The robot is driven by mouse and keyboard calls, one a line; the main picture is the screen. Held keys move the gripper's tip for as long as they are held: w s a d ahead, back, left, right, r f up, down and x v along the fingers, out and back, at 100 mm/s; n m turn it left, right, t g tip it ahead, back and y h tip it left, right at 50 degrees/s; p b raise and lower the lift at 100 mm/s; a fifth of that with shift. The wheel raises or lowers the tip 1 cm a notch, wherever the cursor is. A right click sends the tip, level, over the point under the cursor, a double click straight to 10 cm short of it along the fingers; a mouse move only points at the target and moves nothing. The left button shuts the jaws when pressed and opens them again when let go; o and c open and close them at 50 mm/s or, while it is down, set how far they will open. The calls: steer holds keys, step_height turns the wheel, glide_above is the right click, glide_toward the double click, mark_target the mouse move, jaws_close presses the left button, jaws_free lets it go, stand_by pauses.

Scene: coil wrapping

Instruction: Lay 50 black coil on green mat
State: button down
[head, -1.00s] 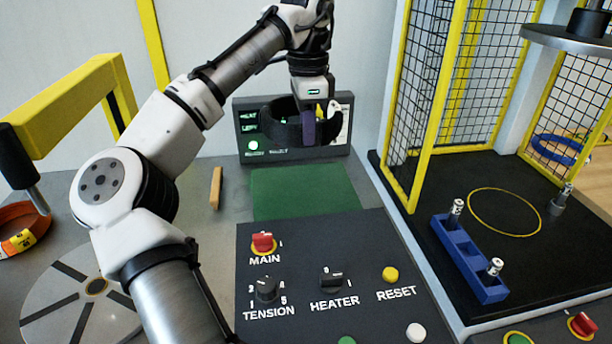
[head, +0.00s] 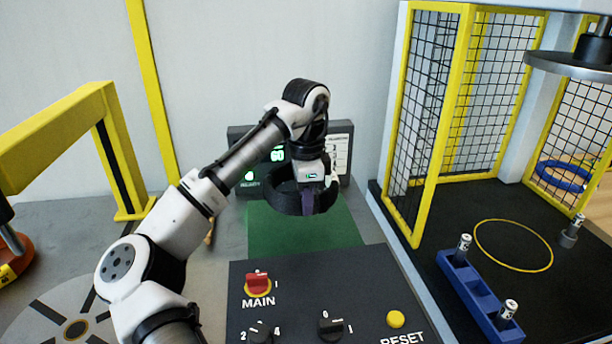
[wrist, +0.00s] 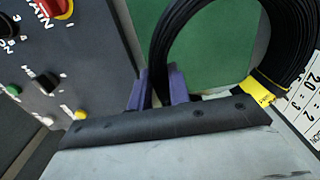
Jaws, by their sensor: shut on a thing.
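A black coil (head: 279,196) hangs from my gripper (head: 307,200), whose purple fingers are shut on its near side. The coil is above the green mat (head: 290,238) and covers part of it in the head view. In the wrist view the coil (wrist: 167,45) passes between the purple fingers of my gripper (wrist: 160,85). A yellow tag (wrist: 258,92) is on the coil's band. The green mat (wrist: 212,60) shows through the coil's opening. I cannot tell whether the coil touches the mat.
A display panel (head: 343,150) stands behind the mat. A control panel with a red MAIN switch (head: 257,283) lies in front. A yellow-framed mesh cage (head: 430,130) and a blue battery holder (head: 468,287) are at right. An orange coil (head: 18,262) is at far left.

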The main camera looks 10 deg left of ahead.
steer(key=shift+f, duration=3.7)
steer(key=shift+f, duration=0.1)
steer(key=c, duration=1.3)
jaws_free()
steer(key=shift+f, duration=0.1)
step_height(320, 180, up, 12)
steer(key=shift+r, duration=0.15)
